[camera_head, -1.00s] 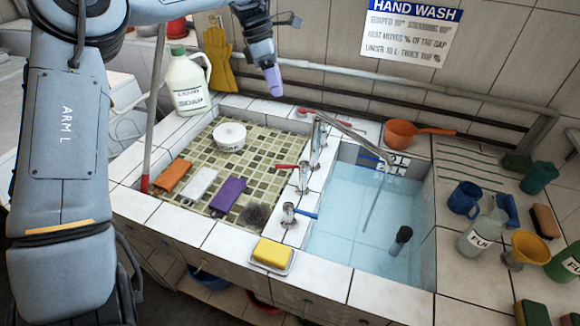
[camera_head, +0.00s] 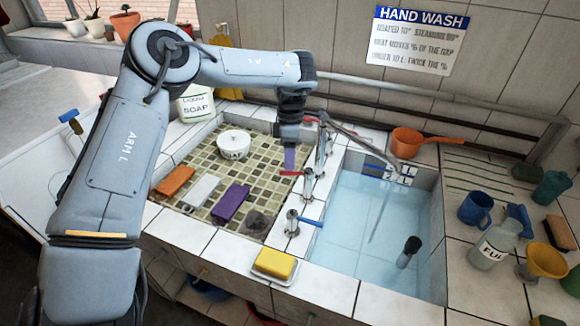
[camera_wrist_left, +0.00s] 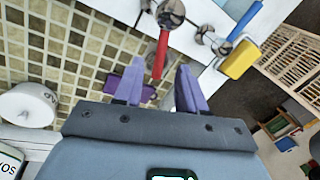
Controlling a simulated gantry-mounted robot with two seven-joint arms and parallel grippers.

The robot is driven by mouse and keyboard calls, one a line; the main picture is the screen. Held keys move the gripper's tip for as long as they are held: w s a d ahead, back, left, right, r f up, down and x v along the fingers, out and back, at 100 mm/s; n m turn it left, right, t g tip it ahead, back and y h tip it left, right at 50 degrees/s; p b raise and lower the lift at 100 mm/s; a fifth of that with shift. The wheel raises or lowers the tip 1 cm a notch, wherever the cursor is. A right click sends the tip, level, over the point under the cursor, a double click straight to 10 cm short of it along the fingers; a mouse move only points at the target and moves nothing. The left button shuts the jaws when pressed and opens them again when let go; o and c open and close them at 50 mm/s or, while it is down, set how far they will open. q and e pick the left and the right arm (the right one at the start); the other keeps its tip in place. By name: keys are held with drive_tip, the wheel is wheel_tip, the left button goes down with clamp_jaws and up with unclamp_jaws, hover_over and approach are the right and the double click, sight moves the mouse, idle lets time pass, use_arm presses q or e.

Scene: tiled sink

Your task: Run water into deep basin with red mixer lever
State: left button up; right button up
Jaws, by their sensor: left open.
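The red mixer lever (camera_head: 289,173) sticks out to the left from the metal mixer (camera_head: 307,184) on the tiled divider. In the left wrist view the red lever (camera_wrist_left: 161,52) points in between my purple fingertips. My left gripper (camera_head: 290,158) is open over the shallow mosaic basin, close to the lever; I cannot tell whether it touches. It also shows in the left wrist view (camera_wrist_left: 158,75). The deep basin (camera_head: 345,255) is light blue inside, under the long spout (camera_head: 350,135). A thin streak runs down below the spout; I cannot tell if it is flowing water.
A blue-lever tap (camera_head: 293,222) stands nearer on the divider, with a yellow sponge (camera_head: 275,264) in front. A white tub (camera_head: 234,143) and a purple sponge (camera_head: 231,202) lie in the mosaic basin.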

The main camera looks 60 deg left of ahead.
sight(296, 173)
use_arm(q)
drive_tip(key=shift+s+d+f, duration=0.1)
drive_tip(key=shift+d+f, duration=0.05)
drive_tip(key=shift+f, duration=0.55)
drive_tip(key=shift+s+d+f, duration=0.1)
drive_tip(key=shift+f, duration=0.6)
drive_tip(key=shift+c, duration=0.4)
clamp_jaws()
drive_tip(key=shift+r, duration=0.1)
